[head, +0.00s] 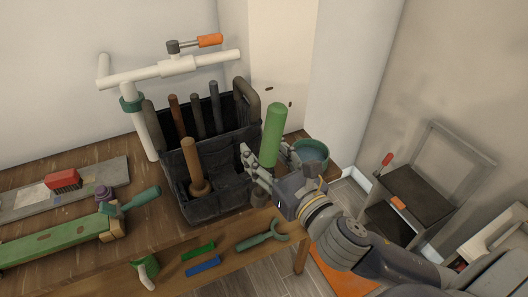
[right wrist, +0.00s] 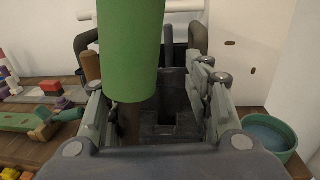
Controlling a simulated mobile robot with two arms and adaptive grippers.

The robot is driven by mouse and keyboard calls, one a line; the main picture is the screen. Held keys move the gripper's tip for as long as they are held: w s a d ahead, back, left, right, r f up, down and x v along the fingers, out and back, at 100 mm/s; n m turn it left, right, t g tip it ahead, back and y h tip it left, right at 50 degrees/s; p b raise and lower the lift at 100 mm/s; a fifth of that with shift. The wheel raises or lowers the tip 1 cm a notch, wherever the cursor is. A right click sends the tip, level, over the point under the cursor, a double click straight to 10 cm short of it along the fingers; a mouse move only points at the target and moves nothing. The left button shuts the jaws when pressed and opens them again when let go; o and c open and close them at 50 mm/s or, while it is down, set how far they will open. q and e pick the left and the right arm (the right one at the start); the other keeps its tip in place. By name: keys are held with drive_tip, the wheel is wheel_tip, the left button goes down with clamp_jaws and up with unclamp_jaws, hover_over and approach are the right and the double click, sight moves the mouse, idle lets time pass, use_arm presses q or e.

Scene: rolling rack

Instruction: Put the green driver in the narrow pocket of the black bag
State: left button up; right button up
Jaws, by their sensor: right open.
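The green driver (head: 273,133) stands nearly upright, slightly tilted, at the right end of the black bag (head: 208,208). In the right wrist view its thick green handle (right wrist: 131,50) fills the upper left, close to the camera. My right gripper (head: 254,172) is open beside the bag, its fingers around the driver's lower part. In the right wrist view the two fingers stand apart, with dark bag openings (right wrist: 172,115) beyond them. The driver's lower end is hidden, so I cannot tell whether it sits in a pocket. My left gripper is not in view.
A brown-handled tool (head: 193,160) and several dark handles stand in the bag. A white pipe frame (head: 150,72) rises behind it. A teal bowl (head: 309,153) is close to my right gripper. A green level (head: 52,243) and small tools lie on the wooden bench (head: 95,275).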

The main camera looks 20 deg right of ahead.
drive_tip(key=o, duration=1)
drive_tip(key=shift+o, duration=0.2)
clamp_jaws()
drive_tip(key=s+f+m+h, duration=0.1)
drive_tip(key=s+f+h, duration=0.1)
drive_tip(key=s+f, duration=0.7)
drive_tip(key=shift+s+f+m+h+b, duration=0.3)
drive_tip(key=shift+s, duration=0.05)
